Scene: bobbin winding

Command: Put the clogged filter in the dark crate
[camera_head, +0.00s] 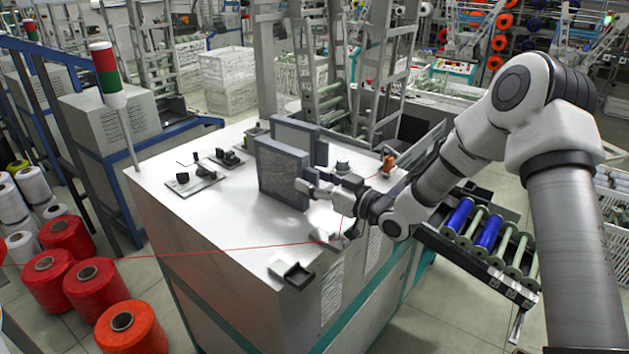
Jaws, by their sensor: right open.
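A square grey filter panel (280,172) with a thick frame and a dull grey face stands upright on the white machine top (225,215). A second, similar panel (296,131) stands just behind it; I cannot tell for sure which is the clogged one. My right gripper (305,188) reaches in from the right. Its open fingers are at the front panel's lower right edge; I cannot tell whether they touch it. My left gripper is not in view. I cannot clearly identify the dark crate.
A dark tray (447,247) of blue and green bobbins is at the machine's right side. Small black fittings (228,157) sit on the top's left part. A red thread crosses the front. Red cones (97,290) stand at lower left. The top's front left is clear.

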